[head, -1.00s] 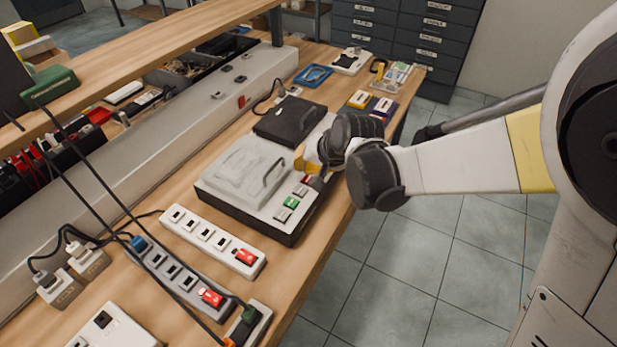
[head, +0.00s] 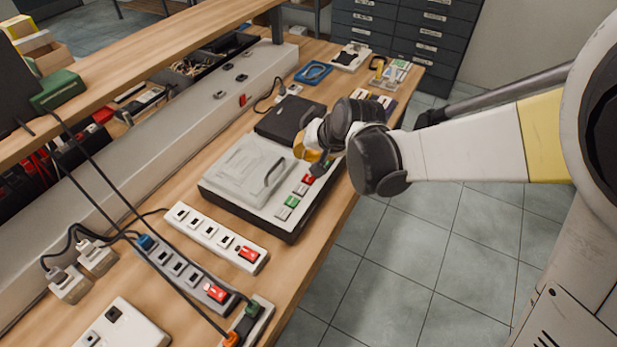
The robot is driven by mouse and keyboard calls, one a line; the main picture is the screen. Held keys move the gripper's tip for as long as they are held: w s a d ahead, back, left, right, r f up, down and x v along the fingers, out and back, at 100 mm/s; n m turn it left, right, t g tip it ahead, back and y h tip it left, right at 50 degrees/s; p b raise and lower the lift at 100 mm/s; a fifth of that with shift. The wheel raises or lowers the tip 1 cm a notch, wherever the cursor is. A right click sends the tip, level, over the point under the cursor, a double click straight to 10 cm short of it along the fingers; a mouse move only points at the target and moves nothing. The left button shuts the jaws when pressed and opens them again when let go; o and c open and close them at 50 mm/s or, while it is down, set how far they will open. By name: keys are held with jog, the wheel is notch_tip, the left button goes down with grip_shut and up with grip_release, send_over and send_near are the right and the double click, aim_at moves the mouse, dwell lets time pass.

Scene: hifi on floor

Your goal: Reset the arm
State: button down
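My gripper (head: 316,160) is at the end of my white and yellow arm, which reaches in from the right. It hangs over the right back corner of a grey device (head: 243,170) with a dark base, a handled lid and a row of red, green and grey buttons (head: 294,197). The fingertips are small and partly hidden by the wrist, close to the buttons at the device's far end. I cannot tell whether they touch it, or whether the gripper is open or shut.
Power strips (head: 216,238) with red switches and black cables lie at the front left of the wooden bench (head: 320,238). A black box (head: 289,119) stands behind the device. A blue tray (head: 313,72) lies farther back. The tiled floor (head: 420,270) to the right is clear.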

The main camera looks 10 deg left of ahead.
jog(key=s+d+r+h, duration=0.1)
jog(key=s+d+r, duration=0.2)
jog(key=d, duration=0.2)
jog(key=s+d+r+t+h, duration=0.1)
jog(key=s+d+r, duration=0.2)
jog(key=d, duration=0.3)
jog(key=s+d+r+h, duration=0.1)
jog(key=s+d+r, duration=0.2)
jog(key=d, duration=0.2)
jog(key=s+d+h, duration=0.2)
jog(key=s+d, duration=0.9)
jog(key=shift+t, duration=0.4)
